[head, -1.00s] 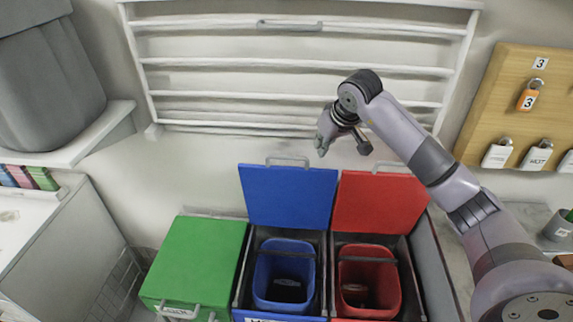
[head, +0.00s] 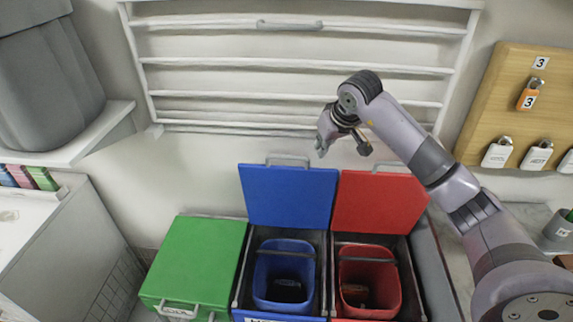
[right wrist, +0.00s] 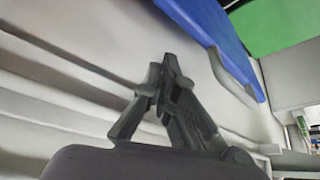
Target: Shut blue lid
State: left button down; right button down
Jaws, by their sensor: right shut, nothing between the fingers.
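The blue lid (head: 288,195) stands raised against the wall behind the blue bin (head: 284,275), which is open. A grey handle (head: 288,160) runs along the lid's top edge. My right gripper (head: 321,151) is shut and empty, just above and to the right of that handle, apart from it as far as I can tell. In the right wrist view the shut fingertips (right wrist: 168,65) point toward the wall, and the blue lid (right wrist: 215,30) with its handle lies beyond them at upper right. My left gripper is not in view.
The red lid (head: 378,203) also stands raised, over the open red bin (head: 369,280). The green lid (head: 195,262) at left is down. A white wall rack (head: 300,65) hangs behind my right arm. A padlock board (head: 515,110) is at right.

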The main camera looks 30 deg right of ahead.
notch_tip(320, 180, down, 5)
jog(key=b, duration=0.4)
jog(key=shift+f, duration=0.15)
dwell(0.4)
jog(key=shift+s+a+f+b, duration=0.1)
jog(key=shift+s+a+b, duration=0.1)
jog(key=shift+s+a, duration=0.4)
jog(key=shift+s+a+f+b, duration=0.1)
jog(key=shift+s+a+b, duration=0.2)
jog(key=shift+s, duration=0.65)
jog(key=shift+s+a+f+b, duration=0.15)
jog(key=shift+s+a, duration=0.35)
jog(key=shift+s, duration=0.25)
notch_tip(320, 180, up, 10)
jog(key=p, duration=0.7)
send_over(316, 184)
jog(key=s, duration=0.2)
jog(key=shift+s+r, duration=0.2)
